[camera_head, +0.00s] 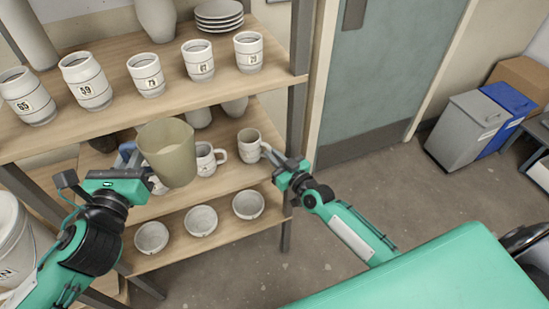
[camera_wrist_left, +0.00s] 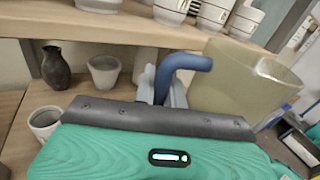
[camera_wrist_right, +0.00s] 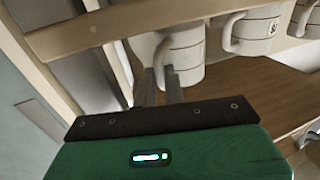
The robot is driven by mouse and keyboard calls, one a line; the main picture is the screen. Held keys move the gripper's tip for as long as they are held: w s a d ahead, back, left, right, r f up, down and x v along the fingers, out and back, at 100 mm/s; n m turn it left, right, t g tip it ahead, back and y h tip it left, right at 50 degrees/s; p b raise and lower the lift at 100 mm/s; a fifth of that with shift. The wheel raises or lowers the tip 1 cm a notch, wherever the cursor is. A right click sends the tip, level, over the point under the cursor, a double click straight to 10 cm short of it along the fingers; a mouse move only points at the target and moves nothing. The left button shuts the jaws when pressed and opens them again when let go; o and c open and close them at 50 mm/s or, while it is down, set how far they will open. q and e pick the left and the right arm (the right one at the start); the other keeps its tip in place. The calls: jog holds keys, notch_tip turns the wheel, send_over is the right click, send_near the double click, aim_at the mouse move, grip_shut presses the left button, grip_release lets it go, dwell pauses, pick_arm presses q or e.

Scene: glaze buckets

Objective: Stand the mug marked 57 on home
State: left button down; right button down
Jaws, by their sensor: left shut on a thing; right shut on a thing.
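My right gripper (camera_head: 270,152) is shut on the handle of a pale banded mug (camera_head: 249,146) at the right end of the middle shelf. That mug also shows in the right wrist view (camera_wrist_right: 186,52), handle between the fingers; no number on it is readable. A second handled mug (camera_head: 205,159) with a small label stands to its left, its number too small to read. My left gripper (camera_head: 128,155) is shut on the blue handle (camera_wrist_left: 178,70) of a beige, translucent jug (camera_head: 168,152), held in front of the middle shelf. The jug hides part of that shelf. I cannot make out a 57 or a home mark.
The top shelf (camera_head: 120,112) carries several numbered cups and stacked plates (camera_head: 219,15). Bowls (camera_head: 201,220) stand on the lower shelf. A shelf post (camera_head: 300,40) is close to my right gripper. A white bucket (camera_head: 12,235) is at the far left.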

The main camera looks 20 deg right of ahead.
jog(key=shift+f, duration=0.2)
jog(key=shift+f, duration=0.15)
jog(key=c, duration=1.5)
grip_release()
jog(key=v, duration=1.2)
jog(key=shift+b, duration=0.35)
